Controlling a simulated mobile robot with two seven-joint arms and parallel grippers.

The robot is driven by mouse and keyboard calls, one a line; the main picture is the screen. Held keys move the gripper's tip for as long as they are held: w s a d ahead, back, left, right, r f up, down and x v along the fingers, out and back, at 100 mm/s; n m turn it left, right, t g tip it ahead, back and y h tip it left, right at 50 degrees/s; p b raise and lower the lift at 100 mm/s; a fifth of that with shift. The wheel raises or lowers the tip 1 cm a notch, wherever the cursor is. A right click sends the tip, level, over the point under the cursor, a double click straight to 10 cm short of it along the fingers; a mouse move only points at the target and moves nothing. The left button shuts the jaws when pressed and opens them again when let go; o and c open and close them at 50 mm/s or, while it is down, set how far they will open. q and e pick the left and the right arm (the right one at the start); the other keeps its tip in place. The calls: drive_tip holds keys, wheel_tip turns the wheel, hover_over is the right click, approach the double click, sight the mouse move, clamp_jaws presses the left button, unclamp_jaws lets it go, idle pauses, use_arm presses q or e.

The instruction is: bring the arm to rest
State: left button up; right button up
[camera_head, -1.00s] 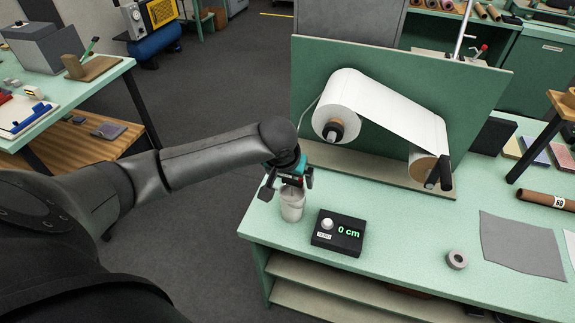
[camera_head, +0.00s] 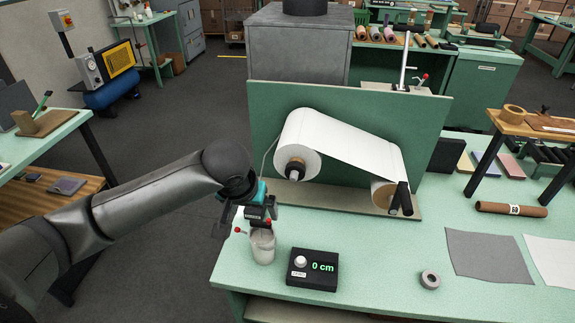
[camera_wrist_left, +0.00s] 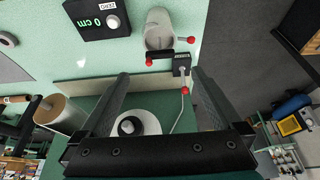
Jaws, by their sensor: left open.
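My left arm comes in from the left of the head view. Its left gripper (camera_head: 258,218) hangs just above and behind the pale cup (camera_head: 263,249) at the bench's left edge. In the left wrist view its fingers (camera_wrist_left: 160,78) are spread wide, with nothing held between them. The cup (camera_wrist_left: 160,29) lies beyond the fingertips there, apart from them. A small lever with red knobs (camera_wrist_left: 186,68) shows near the right finger. My right gripper is not in view.
A black counter reading 0 cm (camera_head: 312,269) sits right of the cup. Behind it a green panel (camera_head: 420,130) carries a white roll (camera_head: 297,146) with its web led to a lower roller. A tape ring (camera_head: 430,280) and grey sheet (camera_head: 487,258) lie to the right. Floor is open at left.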

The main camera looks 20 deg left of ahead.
use_arm(q)
drive_tip(key=s+d+f+m+h, duration=0.2)
drive_tip(key=s+d+f+m, duration=0.25)
drive_tip(key=s+d, duration=0.45)
drive_tip(key=s+f, duration=0.3)
drive_tip(key=s, duration=0.7)
wheel_tip(320, 180, down, 30)
drive_tip(key=s+g+b, duration=0.2)
drive_tip(key=b, duration=0.7)
drive_tip(key=s+a+f+b, duration=0.1)
drive_tip(key=s+f+b, duration=0.3)
drive_tip(key=s+f, duration=0.3)
drive_tip(key=s+a+f+g+y+b, duration=0.1)
drive_tip(key=s+f+b, duration=0.3)
drive_tip(key=f, duration=1.3)
drive_tip(key=s, duration=0.4)
drive_tip(key=shift+s+a+b, duration=0.2)
drive_tip(key=shift+a+b, duration=0.15)
drive_tip(key=shift+b, duration=0.05)
drive_tip(key=shift+m, duration=0.25)
